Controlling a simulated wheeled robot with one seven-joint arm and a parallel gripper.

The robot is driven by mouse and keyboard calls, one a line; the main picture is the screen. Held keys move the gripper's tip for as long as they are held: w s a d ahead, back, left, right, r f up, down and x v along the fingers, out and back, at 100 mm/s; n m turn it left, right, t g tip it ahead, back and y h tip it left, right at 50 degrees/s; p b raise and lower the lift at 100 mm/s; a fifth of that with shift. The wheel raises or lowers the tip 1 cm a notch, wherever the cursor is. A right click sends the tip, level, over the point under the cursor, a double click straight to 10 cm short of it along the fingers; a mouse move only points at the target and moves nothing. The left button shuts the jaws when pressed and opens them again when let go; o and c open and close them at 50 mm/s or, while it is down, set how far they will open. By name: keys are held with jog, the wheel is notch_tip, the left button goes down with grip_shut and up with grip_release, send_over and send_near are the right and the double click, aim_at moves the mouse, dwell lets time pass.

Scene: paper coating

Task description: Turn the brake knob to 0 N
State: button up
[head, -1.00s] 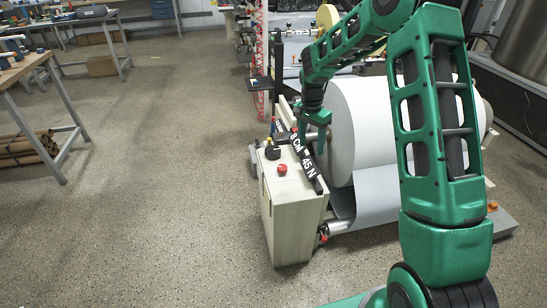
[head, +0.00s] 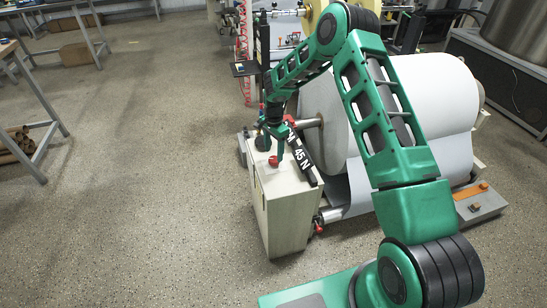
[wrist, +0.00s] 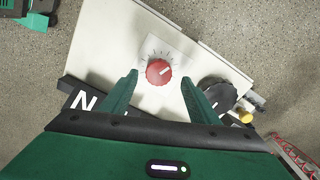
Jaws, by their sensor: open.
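The red knob (wrist: 158,72) sits on the pale top of the control box, with scale marks around it and a white pointer line aimed to the upper right in the wrist view. It also shows in the head view (head: 273,161). A larger black knob (wrist: 217,94) is beside it, partly behind a finger. The display bar (head: 304,160) reads "45 N"; its other text is mostly hidden by my arm. My gripper (wrist: 158,80) is open and empty, pointing down, with its fingertips on either side of the red knob in the wrist view. I cannot tell whether they touch it.
The control box (head: 284,220) stands on the floor. A large white paper roll (head: 400,100) is right of it, under my arm. A red knob (head: 318,228) sticks out at the box's lower right.

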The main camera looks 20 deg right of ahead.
aim_at(274, 158)
jog(key=shift+f, duration=1.65)
jog(key=c, duration=1)
jog(key=shift+c, duration=0.2)
jog(key=shift+d, duration=0.1)
